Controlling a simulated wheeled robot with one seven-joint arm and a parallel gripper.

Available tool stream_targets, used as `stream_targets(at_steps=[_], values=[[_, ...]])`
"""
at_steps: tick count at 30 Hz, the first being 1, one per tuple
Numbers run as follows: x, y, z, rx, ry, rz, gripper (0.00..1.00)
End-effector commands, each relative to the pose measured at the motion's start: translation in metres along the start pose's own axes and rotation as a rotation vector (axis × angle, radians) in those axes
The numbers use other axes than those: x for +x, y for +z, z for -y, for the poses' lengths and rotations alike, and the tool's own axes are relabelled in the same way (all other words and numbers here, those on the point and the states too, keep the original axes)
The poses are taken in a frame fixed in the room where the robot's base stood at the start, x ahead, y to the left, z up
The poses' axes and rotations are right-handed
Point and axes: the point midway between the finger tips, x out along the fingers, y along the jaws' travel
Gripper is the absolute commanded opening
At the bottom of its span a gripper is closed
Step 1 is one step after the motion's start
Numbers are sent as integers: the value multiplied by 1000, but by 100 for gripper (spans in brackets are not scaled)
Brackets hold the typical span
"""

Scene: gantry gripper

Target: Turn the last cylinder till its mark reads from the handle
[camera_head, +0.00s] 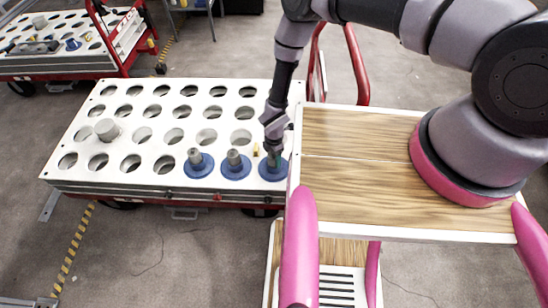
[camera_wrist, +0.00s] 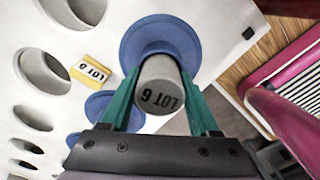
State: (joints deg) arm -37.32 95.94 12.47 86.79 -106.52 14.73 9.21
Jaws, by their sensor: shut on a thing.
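A grey cylinder with a wide blue flange (camera_head: 272,172) sits at the right end of the tray's front row. My gripper (camera_head: 273,148) comes down over it from above. In the wrist view my gripper (camera_wrist: 158,90) has its two green fingers shut on the sides of this cylinder (camera_wrist: 160,70). The dark mark on its end face, apparently LOT 6, shows upside down in the wrist view. Two like flanged cylinders stand to its left, the middle one (camera_head: 235,168) and the left one (camera_head: 198,166). A red handle (camera_head: 356,65) rises beyond the tray's right end.
The white tray (camera_head: 75,140) has rows of mostly empty holes. A small yellow tag (camera_wrist: 92,74) lies beside the held cylinder. A wood-topped surface (camera_head: 355,135) is close at right. Another trolley (camera_head: 70,62) stands at back left.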

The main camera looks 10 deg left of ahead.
Motion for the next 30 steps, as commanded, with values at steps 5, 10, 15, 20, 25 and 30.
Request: stream_targets(at_steps=[5,10,15,20,25,30], values=[[-2,0,0,0,0,0,0],[-2,0,0,8,0,0,0],[-2,0,0,205,-1,-2,0],[-2,0,0,266,0,0,0],[-2,0,0,263,0,0,89],[-2,0,0,263,0,0,97]])
